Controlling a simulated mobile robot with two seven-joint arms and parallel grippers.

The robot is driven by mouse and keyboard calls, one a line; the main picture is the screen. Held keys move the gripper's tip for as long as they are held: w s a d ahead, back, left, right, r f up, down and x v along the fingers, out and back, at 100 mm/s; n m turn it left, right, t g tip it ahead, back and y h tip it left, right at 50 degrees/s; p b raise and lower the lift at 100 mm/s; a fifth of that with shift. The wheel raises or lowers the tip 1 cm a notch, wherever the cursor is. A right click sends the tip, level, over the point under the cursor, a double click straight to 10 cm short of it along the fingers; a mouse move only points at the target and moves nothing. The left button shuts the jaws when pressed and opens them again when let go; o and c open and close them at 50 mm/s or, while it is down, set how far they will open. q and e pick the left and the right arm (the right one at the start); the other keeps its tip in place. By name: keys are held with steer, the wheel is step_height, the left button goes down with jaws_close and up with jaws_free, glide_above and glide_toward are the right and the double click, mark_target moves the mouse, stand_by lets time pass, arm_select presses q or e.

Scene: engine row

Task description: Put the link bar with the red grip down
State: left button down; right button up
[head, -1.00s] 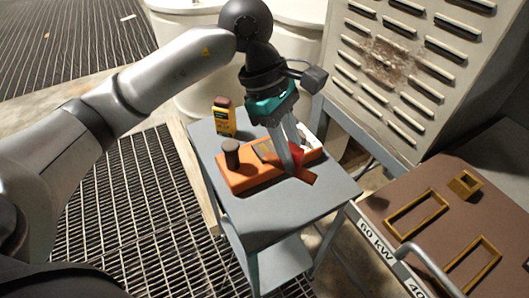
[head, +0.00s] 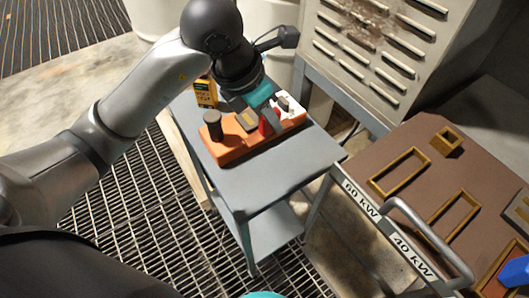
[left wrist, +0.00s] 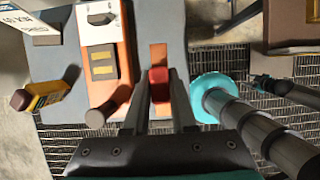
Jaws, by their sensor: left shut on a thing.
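My left gripper (head: 268,125) reaches over the small grey table (head: 265,185) with its fingers shut on the red grip (head: 266,121). The left wrist view shows the red grip (left wrist: 158,77) between the fingertips, on the orange link bar (left wrist: 158,52). In that view the bar lies beside a larger orange block (left wrist: 103,85), with a gap between. In the head view they overlap, and I cannot tell whether the bar touches the table. My right gripper (head: 262,295) shows only as a teal edge at the bottom; its fingers are hidden.
The orange block carries a black knob (head: 212,126) and a white part. A brown-topped cart (head: 400,150) with frames and a rail is at the right. The table's front is clear.

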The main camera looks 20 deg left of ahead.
mark_target(249, 141)
arm_select(q)
step_height(249, 141, down, 15)
steer(key=shift+r+b, duration=0.15)
steer(key=shift+b, duration=1.05)
steer(key=shift+r, duration=0.1)
steer(key=c, duration=0.7)
jaws_free()
steer(key=shift+r, duration=0.1)
steer(key=p+v, duration=0.2)
steer(key=v, duration=0.9)
steer(key=shift+s+a+r, duration=0.1)
steer(key=shift+s+r, duration=0.1)
steer(key=shift+r, duration=0.1)
